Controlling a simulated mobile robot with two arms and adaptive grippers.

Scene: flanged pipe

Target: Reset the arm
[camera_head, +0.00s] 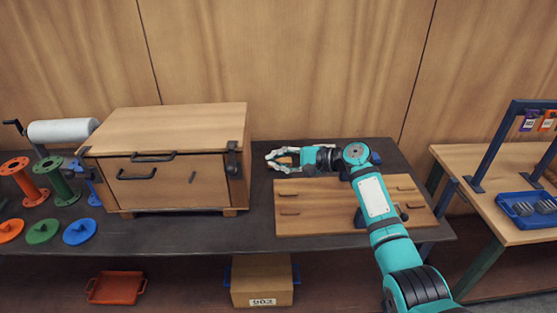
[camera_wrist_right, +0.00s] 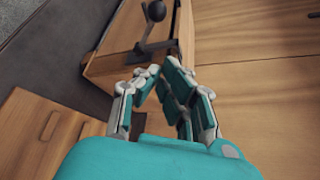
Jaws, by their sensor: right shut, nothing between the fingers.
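My right arm, teal and black, reaches in from the lower right in the head view. Its gripper (camera_head: 277,160) is over the back left of a wooden board with slots (camera_head: 322,225). The gripper points left, toward a wooden chest (camera_head: 168,183). In the right wrist view the fingers (camera_wrist_right: 158,74) come close together at the tips, with nothing between them. The chest's side and a dark latch lever (camera_wrist_right: 154,14) show beyond the fingertips there. My left gripper does not show in either view.
Flanged pipes stand at the left, orange (camera_head: 24,182) and green (camera_head: 55,180), with loose discs (camera_head: 80,232) in front. A crank roller (camera_head: 62,130) is behind them. A box (camera_head: 262,283) sits on the lower shelf. A side table (camera_head: 510,230) with a blue tray stands at the right.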

